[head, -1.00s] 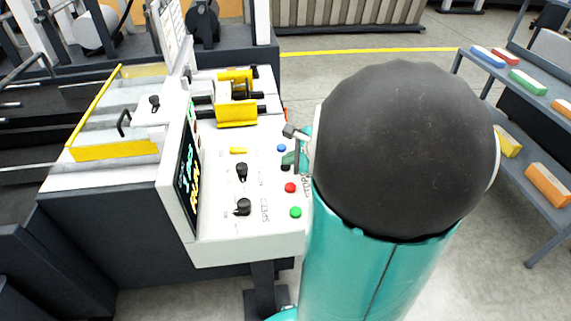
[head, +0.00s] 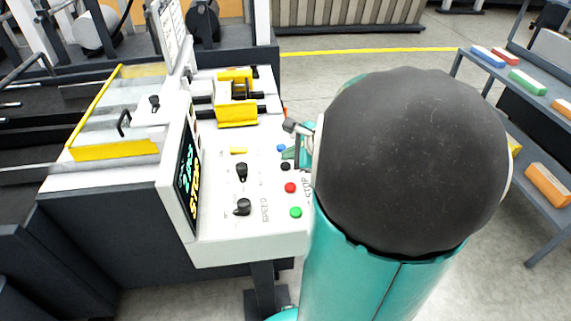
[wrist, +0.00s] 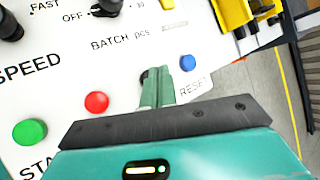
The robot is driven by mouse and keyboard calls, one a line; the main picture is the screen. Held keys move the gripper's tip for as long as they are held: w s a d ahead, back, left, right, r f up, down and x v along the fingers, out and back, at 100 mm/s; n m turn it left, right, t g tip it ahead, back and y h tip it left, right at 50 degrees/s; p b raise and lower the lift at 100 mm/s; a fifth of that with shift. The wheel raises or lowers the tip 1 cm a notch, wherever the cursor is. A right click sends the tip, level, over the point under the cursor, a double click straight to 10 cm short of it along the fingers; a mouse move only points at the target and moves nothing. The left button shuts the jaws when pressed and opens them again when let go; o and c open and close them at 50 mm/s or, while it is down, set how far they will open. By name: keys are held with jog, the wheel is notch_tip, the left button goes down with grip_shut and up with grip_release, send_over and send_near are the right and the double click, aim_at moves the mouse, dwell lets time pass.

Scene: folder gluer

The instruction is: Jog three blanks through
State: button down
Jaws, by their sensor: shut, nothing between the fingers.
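The white control panel (head: 262,228) carries a blue button (head: 281,147), a black button (head: 285,167), a red button (head: 290,188) and a green button (head: 295,212). In the wrist view, the blue button (wrist: 187,62), red button (wrist: 97,102) and green button (wrist: 30,131) show. My gripper (wrist: 159,72) is shut and empty, its green fingertips over the panel between red and blue, partly hiding the black button (wrist: 144,76). In the head view my gripper (head: 290,154) is beside the black button, partly behind my arm. The display (head: 187,168) shows cyan figures and a yellow word like STOP. I cannot make out any blanks.
Black knobs (head: 242,172) stand left of the buttons. Yellow guide parts (head: 236,113) and a yellow-edged clear cover (head: 117,150) lie beyond and to the left. A shelf (head: 541,192) with coloured boxes stands at right. The floor between is clear.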

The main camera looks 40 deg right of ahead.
aim_at(289, 166)
jog(key=shift+r, duration=2.45)
dwell(0.8)
notch_tip(289, 166, up, 4)
jog(key=shift+f, duration=0.1)
dwell(0.4)
jog(key=shift+f, duration=4.4)
jog(key=shift+f, duration=0.45)
